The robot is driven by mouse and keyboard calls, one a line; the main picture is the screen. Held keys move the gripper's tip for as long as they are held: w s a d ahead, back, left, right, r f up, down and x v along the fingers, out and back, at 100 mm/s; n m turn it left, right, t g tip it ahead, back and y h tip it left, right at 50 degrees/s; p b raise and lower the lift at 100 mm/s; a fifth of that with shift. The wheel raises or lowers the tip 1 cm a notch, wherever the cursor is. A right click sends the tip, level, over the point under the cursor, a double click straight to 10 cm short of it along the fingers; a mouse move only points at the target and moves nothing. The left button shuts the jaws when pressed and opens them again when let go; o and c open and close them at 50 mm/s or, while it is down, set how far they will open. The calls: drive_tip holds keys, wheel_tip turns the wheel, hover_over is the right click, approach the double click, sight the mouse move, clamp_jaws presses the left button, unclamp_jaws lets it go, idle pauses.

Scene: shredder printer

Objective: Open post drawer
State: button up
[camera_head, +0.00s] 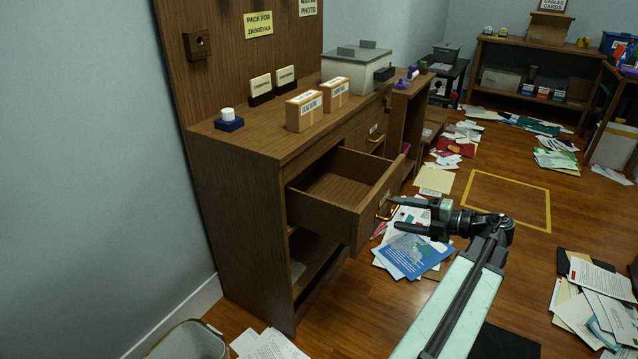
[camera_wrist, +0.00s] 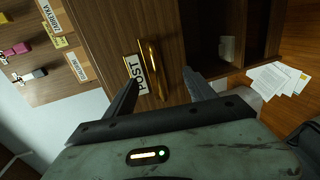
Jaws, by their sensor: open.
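The post drawer (camera_head: 360,215) is pulled well out of the wooden cabinet, and its inside looks empty. Its brass handle (camera_head: 386,208) is on the drawer front. In the wrist view the brass handle (camera_wrist: 153,68) stands next to a white label (camera_wrist: 136,73) reading POST. My gripper (camera_head: 394,212) is open, with its fingertips close to the handle. In the wrist view my gripper (camera_wrist: 161,77) has one finger on each side of the handle, with gaps between; I cannot tell whether either finger touches it.
The cabinet top (camera_head: 262,146) holds two small boxes (camera_head: 304,110), a blue-based stamp (camera_head: 229,120) and a grey box (camera_head: 356,68). Another drawer (camera_head: 375,134) behind is shut. Papers (camera_head: 410,250) lie on the floor below the drawer. A bin (camera_head: 188,340) stands at the front left.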

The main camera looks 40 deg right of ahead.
drive_tip(key=shift+p+v, duration=0.3)
drive_tip(key=shift+v, duration=1.5)
